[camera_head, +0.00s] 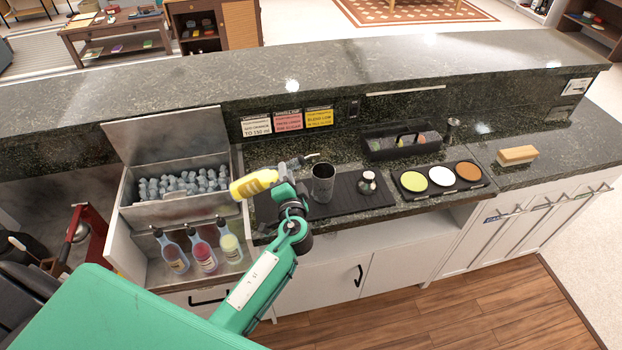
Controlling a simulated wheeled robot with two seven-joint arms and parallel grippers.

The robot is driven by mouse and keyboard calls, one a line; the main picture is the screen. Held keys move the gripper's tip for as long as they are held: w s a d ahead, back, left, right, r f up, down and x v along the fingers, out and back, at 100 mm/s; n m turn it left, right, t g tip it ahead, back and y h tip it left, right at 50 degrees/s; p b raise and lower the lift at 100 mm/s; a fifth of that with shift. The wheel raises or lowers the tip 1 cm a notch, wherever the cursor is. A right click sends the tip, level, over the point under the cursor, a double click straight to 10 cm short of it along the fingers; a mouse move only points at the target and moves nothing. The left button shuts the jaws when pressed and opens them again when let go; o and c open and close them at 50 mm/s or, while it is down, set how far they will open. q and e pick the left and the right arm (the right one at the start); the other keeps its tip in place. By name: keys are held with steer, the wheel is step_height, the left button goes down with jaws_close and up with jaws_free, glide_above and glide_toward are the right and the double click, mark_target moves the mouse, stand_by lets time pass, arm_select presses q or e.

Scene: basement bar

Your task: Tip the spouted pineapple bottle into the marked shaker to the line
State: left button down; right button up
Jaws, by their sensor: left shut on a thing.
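The pineapple bottle (252,184) is yellow and lies tilted well over, its body to the left. A thin spout at its neck end points right, close above and behind the shaker's rim. My left gripper (281,180) is shut on the bottle and hides part of its middle. My right gripper is not in view.
Left are an ice bin (128,189) and a rail with several coloured bottles (203,254). A raised ledge runs behind.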

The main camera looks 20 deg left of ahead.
arm_select(q)
steer(key=m, duration=0.2)
steer(key=f+m, duration=0.1)
steer(key=shift+s+a, duration=0.25)
steer(key=shift+a, duration=0.1)
stand_by(1.0)
steer(key=shift+r+m, duration=0.15)
steer(key=shift+m, duration=0.35)
steer(key=shift+a+r+m, duration=0.1)
steer(key=shift+r+m, duration=0.6)
stand_by(5.2)
